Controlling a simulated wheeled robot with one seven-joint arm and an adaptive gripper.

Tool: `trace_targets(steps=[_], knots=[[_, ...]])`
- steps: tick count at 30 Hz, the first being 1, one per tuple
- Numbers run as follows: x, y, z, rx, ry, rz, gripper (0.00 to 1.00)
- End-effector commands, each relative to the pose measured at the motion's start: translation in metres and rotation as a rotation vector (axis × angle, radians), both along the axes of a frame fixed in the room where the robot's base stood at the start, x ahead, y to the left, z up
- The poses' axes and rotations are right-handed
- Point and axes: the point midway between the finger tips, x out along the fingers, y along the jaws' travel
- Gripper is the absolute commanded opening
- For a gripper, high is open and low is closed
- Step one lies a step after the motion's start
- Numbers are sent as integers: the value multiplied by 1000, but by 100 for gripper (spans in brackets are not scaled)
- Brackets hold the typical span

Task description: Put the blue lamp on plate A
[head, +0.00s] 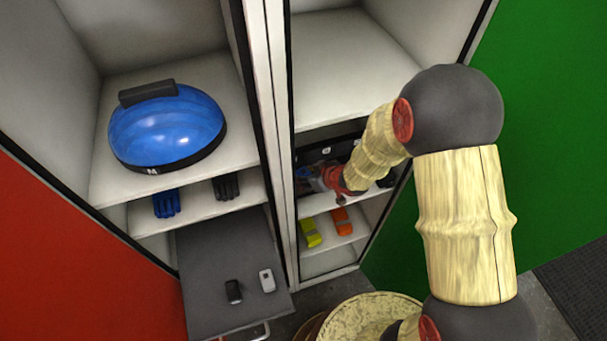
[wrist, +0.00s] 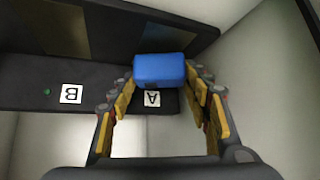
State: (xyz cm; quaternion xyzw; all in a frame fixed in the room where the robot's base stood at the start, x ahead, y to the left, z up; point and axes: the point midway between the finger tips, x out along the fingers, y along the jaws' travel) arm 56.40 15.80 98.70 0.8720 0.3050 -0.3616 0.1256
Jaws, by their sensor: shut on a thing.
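The blue lamp (wrist: 160,70) is a rounded blue block in the wrist view. My gripper (wrist: 160,78) has its fingers on both sides of the lamp and is shut on it. Plate A (wrist: 171,104), dark with a white "A" label, shows directly below the lamp in the picture. The lamp hides part of the plate's far side; I cannot tell whether lamp and plate touch. In the head view my gripper (head: 322,181) reaches into the right cabinet's middle compartment, where the lamp cannot be made out clearly.
A dark plate B (wrist: 30,95) with a green dot lies left of plate A, before a dark upright panel (wrist: 112,32). Pale cabinet walls close in on the right. Yellow (head: 310,233) and orange (head: 342,221) items lie on the shelf below. A blue dome (head: 167,130) stands in the left cabinet.

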Motion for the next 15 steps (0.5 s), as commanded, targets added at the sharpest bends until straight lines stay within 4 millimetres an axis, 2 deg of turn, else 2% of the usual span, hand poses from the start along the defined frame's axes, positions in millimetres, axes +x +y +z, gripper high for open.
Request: trace_targets(steps=[15], knots=[[0,0,-6,0,0,0,18]])
